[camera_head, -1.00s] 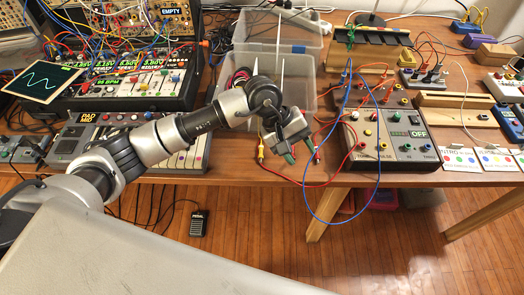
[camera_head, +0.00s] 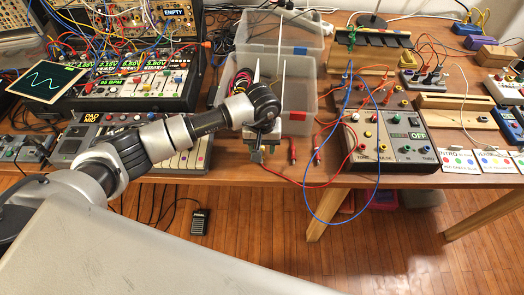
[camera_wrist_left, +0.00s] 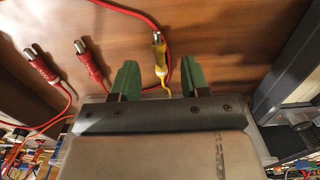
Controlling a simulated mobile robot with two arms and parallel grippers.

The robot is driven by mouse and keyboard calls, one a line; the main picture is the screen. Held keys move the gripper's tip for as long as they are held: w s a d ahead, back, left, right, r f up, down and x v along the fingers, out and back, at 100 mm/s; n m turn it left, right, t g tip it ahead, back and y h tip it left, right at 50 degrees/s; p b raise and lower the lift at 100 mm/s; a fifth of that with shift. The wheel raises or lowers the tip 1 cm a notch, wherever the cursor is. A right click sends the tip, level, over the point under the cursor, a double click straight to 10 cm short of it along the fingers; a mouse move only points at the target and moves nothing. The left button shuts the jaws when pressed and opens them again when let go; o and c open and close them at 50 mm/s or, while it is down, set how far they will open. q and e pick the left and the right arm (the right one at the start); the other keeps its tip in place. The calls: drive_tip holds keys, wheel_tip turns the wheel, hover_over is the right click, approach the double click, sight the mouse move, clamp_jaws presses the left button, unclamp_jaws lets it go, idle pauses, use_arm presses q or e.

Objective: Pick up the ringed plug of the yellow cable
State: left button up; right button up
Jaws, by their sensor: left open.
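The yellow plug (camera_wrist_left: 161,56) lies on the wooden table in the left wrist view, its metal tip pointing away from my gripper and its thin yellow cable running back under the gripper body. A dark band seems to show near its tip; it is too small to tell clearly. My left gripper (camera_wrist_left: 158,80) is open, with one green finger on each side of the plug's line, and I see no contact. In the head view my left gripper (camera_head: 258,155) hangs over the table's front edge area and hides the yellow plug. My right gripper is not in view.
Two red plugs (camera_wrist_left: 88,62) (camera_wrist_left: 40,64) lie left of the yellow one, and a red cable (camera_wrist_left: 133,12) passes by its tip. Clear bins (camera_head: 300,100) stand behind my gripper. A grey box (camera_head: 405,150) with a looping blue cable (camera_head: 378,170) stands to the right.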

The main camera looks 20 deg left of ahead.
use_arm(q)
drive_tip(key=shift+f, duration=1.35)
clamp_jaws()
drive_tip(key=shift+r, duration=0.15)
